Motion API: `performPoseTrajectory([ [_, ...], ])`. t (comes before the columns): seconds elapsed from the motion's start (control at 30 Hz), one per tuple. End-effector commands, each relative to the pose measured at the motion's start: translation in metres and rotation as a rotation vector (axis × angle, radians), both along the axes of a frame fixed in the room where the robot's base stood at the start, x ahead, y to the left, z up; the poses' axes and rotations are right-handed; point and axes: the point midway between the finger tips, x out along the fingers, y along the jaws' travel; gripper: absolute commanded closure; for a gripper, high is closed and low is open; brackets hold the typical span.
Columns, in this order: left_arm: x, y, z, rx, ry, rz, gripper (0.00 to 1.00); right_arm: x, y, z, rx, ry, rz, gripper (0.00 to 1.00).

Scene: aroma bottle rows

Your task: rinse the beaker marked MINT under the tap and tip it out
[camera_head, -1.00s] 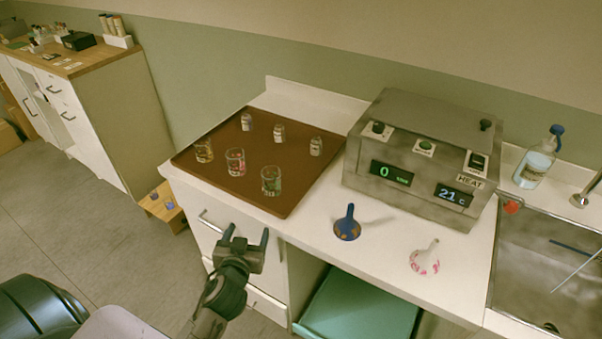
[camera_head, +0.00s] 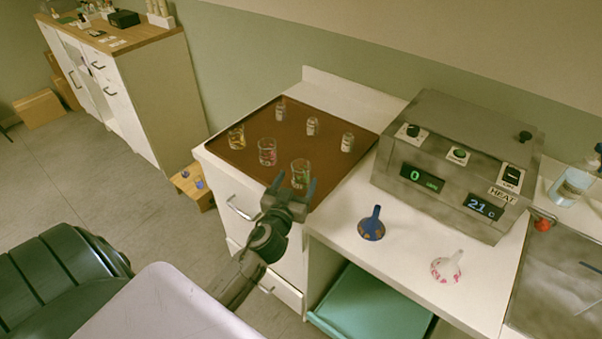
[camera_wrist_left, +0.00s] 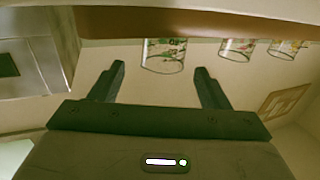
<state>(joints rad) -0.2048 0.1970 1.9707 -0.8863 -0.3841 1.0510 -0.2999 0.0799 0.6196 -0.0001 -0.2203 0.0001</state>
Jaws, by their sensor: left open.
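Three clear glass beakers stand in a row on the brown mat (camera_head: 222,155). The nearest has green markings (camera_head: 301,172), the middle one is pink-red (camera_head: 267,152), and the far left one is yellowish (camera_head: 236,138). I cannot read which is marked MINT. My left gripper (camera_head: 294,187) is open and empty, just in front of the green-marked beaker at the mat's front edge. In the left wrist view, which looks upside down, that beaker (camera_wrist_left: 163,55) shows beyond and between the open fingers (camera_wrist_left: 160,72). My right gripper is not in view.
Three small bottles (camera_head: 312,127) stand behind the beakers. A grey heater box (camera_head: 455,160) stands right of the mat. The sink (camera_head: 555,285) and a wash bottle (camera_head: 573,185) are far right.

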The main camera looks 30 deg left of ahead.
Motion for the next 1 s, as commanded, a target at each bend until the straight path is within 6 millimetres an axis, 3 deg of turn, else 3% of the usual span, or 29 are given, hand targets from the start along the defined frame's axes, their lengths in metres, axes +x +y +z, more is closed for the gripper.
performPoseTrajectory([
  [0.1,0.017,0.01,0.005,0.003,0.001,0.0,0.3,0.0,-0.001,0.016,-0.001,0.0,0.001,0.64],
  [0.3,0.038,0.016,0.002,0.001,0.0,0.001,0.3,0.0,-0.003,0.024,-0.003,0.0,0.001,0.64],
  [0.57,0.04,0.016,0.0,0.0,0.0,0.0,0.3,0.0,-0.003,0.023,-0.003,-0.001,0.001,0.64],
  [0.8,0.04,0.016,0.0,0.0,0.0,0.0,0.75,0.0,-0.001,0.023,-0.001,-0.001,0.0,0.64],
  [1.0,0.04,0.016,0.0,0.0,0.001,0.0,0.78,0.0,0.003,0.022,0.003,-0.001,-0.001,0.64],
])
